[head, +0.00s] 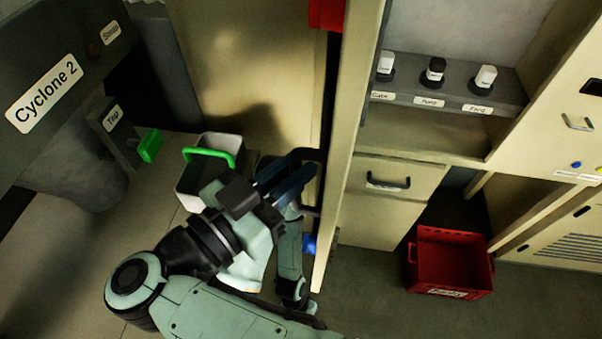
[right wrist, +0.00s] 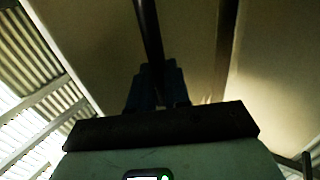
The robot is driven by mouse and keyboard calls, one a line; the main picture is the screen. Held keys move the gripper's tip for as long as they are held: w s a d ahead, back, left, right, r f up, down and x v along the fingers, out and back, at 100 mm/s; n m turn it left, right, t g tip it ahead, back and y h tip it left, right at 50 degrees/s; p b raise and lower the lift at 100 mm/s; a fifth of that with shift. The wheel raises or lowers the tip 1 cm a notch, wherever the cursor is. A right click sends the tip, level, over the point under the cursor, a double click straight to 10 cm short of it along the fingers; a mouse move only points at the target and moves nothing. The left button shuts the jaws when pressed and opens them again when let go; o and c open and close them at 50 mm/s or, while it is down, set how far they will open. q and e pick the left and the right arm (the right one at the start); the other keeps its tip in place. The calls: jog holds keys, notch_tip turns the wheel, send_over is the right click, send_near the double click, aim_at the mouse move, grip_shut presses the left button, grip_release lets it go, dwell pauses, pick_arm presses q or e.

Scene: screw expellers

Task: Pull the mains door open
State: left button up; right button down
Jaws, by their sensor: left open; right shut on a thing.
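The mains door (head: 343,130) is a tall cream panel seen nearly edge-on; how far it stands open I cannot tell. A black handle (head: 308,155) sticks out on its left side. My right gripper (head: 293,175), the upper one, has its dark blue fingers closed on this handle. In the right wrist view, the fingers of my right gripper (right wrist: 158,85) pinch the dark handle bar (right wrist: 148,30) in front of a cream panel. My left gripper is lower in the head view, open, and largely hidden among the arm links; its fingertips are hard to make out.
The Cyclone 2 unit (head: 60,130) is at the far left. A red crate (head: 450,265) sits on the floor at the right. A shelf with several knobs (head: 435,70) is right of the door.

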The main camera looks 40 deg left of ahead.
jog(key=shift+w+r+h, duration=0.15)
jog(key=shift+w+h, duration=0.1)
jog(key=shift+h, duration=0.05)
